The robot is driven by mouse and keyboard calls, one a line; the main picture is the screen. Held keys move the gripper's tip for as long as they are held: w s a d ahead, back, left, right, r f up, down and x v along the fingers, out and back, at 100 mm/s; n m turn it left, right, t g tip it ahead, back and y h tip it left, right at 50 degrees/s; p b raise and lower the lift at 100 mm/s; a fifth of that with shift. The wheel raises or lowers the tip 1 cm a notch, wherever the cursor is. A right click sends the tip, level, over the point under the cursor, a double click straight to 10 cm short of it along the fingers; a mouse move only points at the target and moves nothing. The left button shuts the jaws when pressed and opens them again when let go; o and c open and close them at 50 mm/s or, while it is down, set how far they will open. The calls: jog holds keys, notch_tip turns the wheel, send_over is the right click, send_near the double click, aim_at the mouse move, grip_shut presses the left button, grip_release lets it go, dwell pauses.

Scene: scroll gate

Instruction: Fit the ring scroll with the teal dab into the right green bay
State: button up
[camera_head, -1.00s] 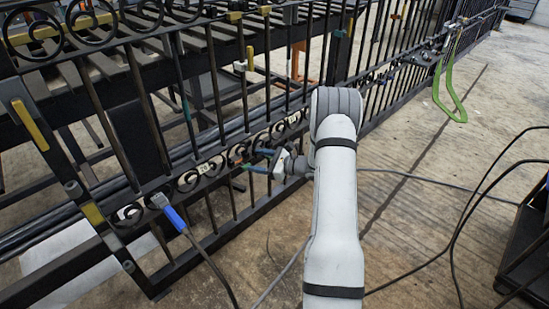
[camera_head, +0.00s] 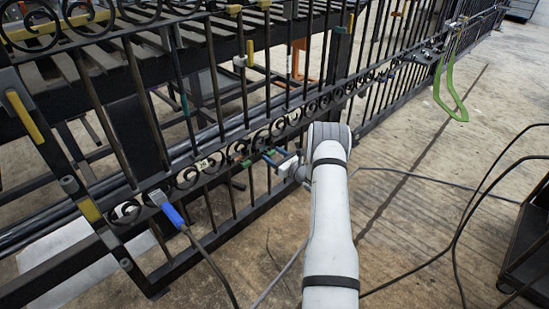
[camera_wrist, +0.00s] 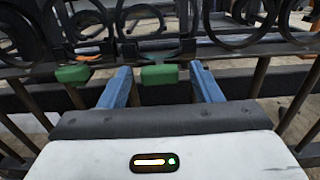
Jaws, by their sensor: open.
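My gripper (camera_wrist: 166,88) is open, with its two blue fingers on either side of the right green block (camera_wrist: 159,75) in the wrist view. Nothing is clearly gripped between them. The left green block (camera_wrist: 73,73) lies outside the left finger. In the head view my gripper (camera_head: 273,158) is at the scroll row, beside a small green piece (camera_head: 246,163).
The black gate (camera_head: 205,130) runs diagonally, with upright bars close around my gripper. A blue-handled clamp with a cable (camera_head: 174,214) is on its lower left. A green loop (camera_head: 452,98) hangs farther right. Cables cross the open floor (camera_head: 420,190).

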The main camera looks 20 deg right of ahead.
jog(key=shift+w+a, duration=0.1)
jog(key=shift+w, duration=0.1)
jog(key=shift+c, duration=0.2)
grip_shut()
dwell(0.4)
